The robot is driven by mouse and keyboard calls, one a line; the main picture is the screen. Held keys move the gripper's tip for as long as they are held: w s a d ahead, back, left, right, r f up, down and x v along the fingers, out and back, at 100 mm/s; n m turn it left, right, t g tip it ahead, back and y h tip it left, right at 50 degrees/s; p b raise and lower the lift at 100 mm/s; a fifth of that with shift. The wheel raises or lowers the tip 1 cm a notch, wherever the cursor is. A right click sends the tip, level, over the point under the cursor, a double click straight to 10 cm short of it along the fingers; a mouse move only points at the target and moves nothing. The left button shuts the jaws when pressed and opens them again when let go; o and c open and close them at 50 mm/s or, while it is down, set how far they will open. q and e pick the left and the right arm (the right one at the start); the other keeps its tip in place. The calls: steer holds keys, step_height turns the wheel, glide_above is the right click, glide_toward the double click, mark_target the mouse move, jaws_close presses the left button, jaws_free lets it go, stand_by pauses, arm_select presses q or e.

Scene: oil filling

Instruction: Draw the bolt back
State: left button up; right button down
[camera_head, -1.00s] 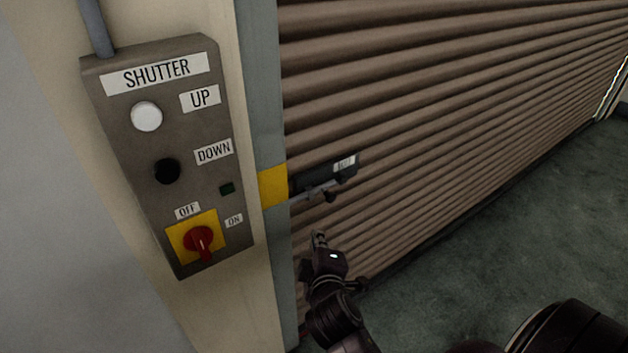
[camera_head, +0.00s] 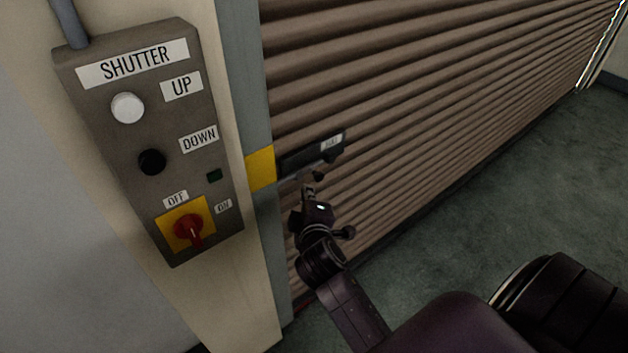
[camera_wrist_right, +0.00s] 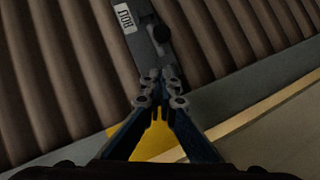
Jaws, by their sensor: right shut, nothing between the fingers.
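The bolt (camera_head: 312,154) is a dark bar on a dark plate with a white label, mounted at the left edge of the brown shutter (camera_head: 420,100). Its small dark knob (camera_head: 319,175) hangs below the plate. A yellow patch (camera_head: 260,168) marks the grey frame beside it. My right gripper (camera_head: 308,188) is shut and empty, just below the bolt and close to the knob. In the right wrist view the shut fingertips (camera_wrist_right: 160,76) overlap the bolt plate (camera_wrist_right: 146,42), with the knob (camera_wrist_right: 162,33) beyond them. Whether they touch the bolt I cannot tell. My left gripper is not in view.
A grey control box (camera_head: 150,140) marked SHUTTER is on the wall at left, with a white UP button (camera_head: 127,108), a black DOWN button (camera_head: 152,162) and a red switch (camera_head: 188,230). Green-grey floor (camera_head: 520,190) lies open at right.

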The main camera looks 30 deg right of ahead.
steer(key=w+d+f+p, duration=0.1)
steer(key=w+d+f, duration=0.2)
steer(key=w+d, duration=0.2)
steer(key=shift+d+f+p, duration=0.15)
steer(key=shift+d+p, duration=0.05)
steer(key=shift+p, duration=0.2)
steer(key=d+p, duration=0.1)
steer(key=d, duration=0.4)
steer(key=shift+w, duration=0.2)
